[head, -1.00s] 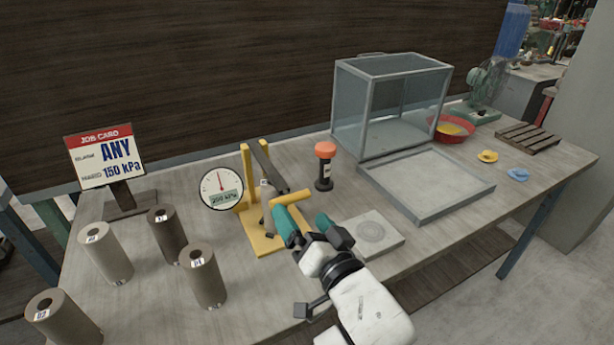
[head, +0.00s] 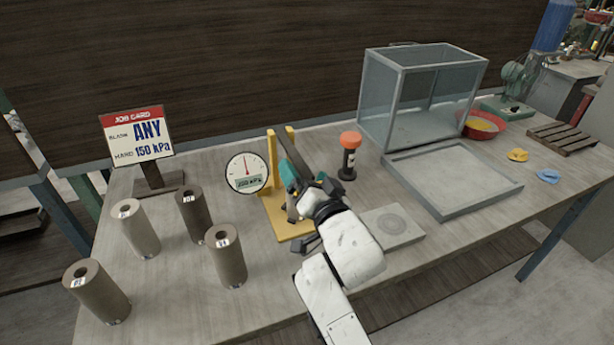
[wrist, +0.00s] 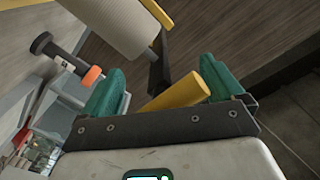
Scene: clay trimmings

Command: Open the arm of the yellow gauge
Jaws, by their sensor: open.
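The yellow gauge (head: 290,232) stands on the bench, with two yellow posts and a round dial (head: 247,173) that seems to read 200 kPa. Its dark arm (head: 295,153) slopes down from the posts toward my gripper. My gripper (head: 306,178) is open at the arm's low end and hides the handle in the head view. In the wrist view, the yellow handle (wrist: 178,97) lies slanted between the open teal fingers (wrist: 162,82). I cannot tell whether they touch it. A pale ribbed cylinder (wrist: 115,25) shows beyond the fingers.
Several clay cylinders (head: 226,258) stand at the front left, near a job card (head: 137,136) reading ANY, 150 kPa. A flat square plate (head: 405,238), a grey tray (head: 450,210) and a glass case (head: 365,95) lie farther right.

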